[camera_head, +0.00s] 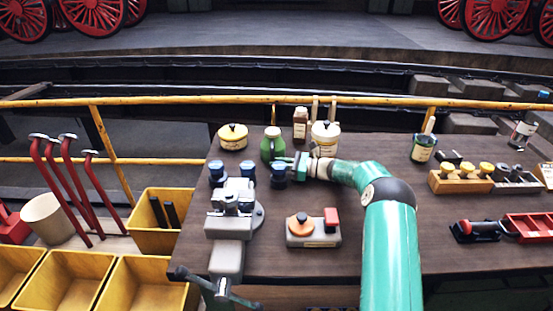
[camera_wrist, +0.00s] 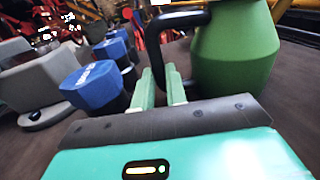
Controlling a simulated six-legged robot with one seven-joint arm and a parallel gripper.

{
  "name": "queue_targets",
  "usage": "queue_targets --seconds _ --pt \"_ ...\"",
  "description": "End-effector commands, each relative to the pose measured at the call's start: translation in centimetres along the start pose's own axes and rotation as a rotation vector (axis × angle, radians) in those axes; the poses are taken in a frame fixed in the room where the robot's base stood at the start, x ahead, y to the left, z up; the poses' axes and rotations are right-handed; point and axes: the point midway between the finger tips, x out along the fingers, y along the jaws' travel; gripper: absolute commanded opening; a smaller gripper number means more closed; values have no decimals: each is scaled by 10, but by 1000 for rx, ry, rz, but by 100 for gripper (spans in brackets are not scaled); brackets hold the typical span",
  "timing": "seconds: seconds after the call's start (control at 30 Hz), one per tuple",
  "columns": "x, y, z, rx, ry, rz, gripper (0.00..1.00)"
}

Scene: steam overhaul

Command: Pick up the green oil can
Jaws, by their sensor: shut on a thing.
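The green oil can (camera_head: 270,150) stands upright at the back left of the brown workbench (camera_head: 370,255). In the wrist view its green body (camera_wrist: 235,55) fills the upper right, with a black handle (camera_wrist: 178,20) on its left side. My gripper (camera_head: 297,166) reaches in from the right, low beside the can. In the wrist view my gripper's two pale green fingers (camera_wrist: 161,86) are close together, shut on the lower part of the black handle. The can's base appears to be at the bench top; I cannot tell if it touches.
Several blue-capped pieces (camera_head: 248,170) stand close in front of the can, beside a grey vise (camera_head: 231,225). A yellow-lidded tin (camera_head: 233,136) is left of the can. A cream pot (camera_head: 325,139) and a brown bottle (camera_head: 300,123) are to its right. A yellow rail (camera_head: 180,100) runs behind.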

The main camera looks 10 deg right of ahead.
Motion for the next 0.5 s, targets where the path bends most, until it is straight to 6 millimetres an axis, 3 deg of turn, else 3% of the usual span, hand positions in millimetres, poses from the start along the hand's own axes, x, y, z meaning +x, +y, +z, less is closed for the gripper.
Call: queue_targets --seconds 0.5 --pt "7 2 26 -2 -1 3 0"
